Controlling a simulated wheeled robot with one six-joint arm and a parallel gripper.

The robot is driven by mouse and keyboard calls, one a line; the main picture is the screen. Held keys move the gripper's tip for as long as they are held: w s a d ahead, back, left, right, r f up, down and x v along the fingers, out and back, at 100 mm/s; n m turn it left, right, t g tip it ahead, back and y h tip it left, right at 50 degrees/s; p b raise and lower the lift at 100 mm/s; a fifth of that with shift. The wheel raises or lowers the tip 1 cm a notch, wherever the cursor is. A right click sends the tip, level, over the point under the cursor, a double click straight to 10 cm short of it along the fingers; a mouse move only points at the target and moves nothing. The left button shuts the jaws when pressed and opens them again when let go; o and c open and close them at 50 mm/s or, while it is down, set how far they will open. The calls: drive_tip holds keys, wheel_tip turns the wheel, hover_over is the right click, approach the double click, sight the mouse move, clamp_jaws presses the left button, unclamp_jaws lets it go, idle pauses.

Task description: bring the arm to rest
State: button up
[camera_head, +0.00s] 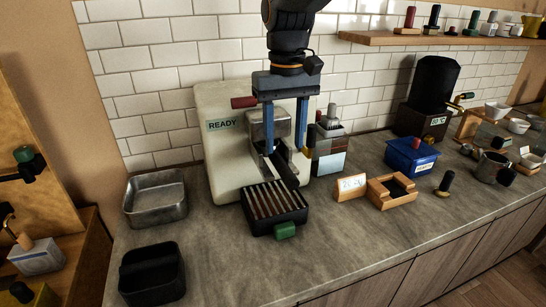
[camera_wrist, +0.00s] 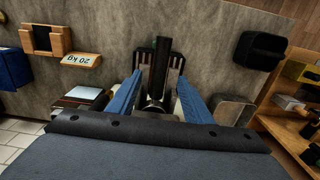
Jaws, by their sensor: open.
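My gripper (camera_head: 285,150) hangs pointing down in front of the cream machine (camera_head: 212,165) with the READY label. Its two blue fingers are spread apart, also in the wrist view (camera_wrist: 158,78). A black bar (camera_wrist: 161,62) of the machine shows between the fingers in the wrist view, with grey metal at its near end. The fingers are not closed on it; whether one touches the machine I cannot tell. The dark link of my arm comes down from the top of the head view.
A black slotted tray (camera_head: 272,207) with a green knob sits before the machine. A metal pan (camera_head: 156,198) and a black bin (camera_head: 151,275) stand at left. A blue box (camera_head: 411,157) and wooden holder (camera_head: 391,191) stand at right. The front counter is clear. A shelf (camera_head: 430,39) hangs at upper right.

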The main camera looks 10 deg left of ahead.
drive_tip(key=shift+d, duration=0.35)
drive_tip(key=s+d+f+m+t, duration=0.1)
drive_tip(key=s+d+f+m, duration=0.15)
drive_tip(key=d+f, duration=0.45)
drive_tip(key=s+d+f+m+t, duration=0.1)
drive_tip(key=s+d+f+m, duration=0.2)
drive_tip(key=d, duration=0.9)
drive_tip(key=s+d+f+m+t, duration=0.1)
drive_tip(key=s+d+f, duration=0.35)
drive_tip(key=d, duration=0.45)
wheel_tip(320, 180, down, 7)
drive_tip(key=g+b, duration=0.1)
drive_tip(key=b, duration=0.4)
drive_tip(key=shift+s+g, duration=0.15)
drive_tip(key=shift+g, duration=0.15)
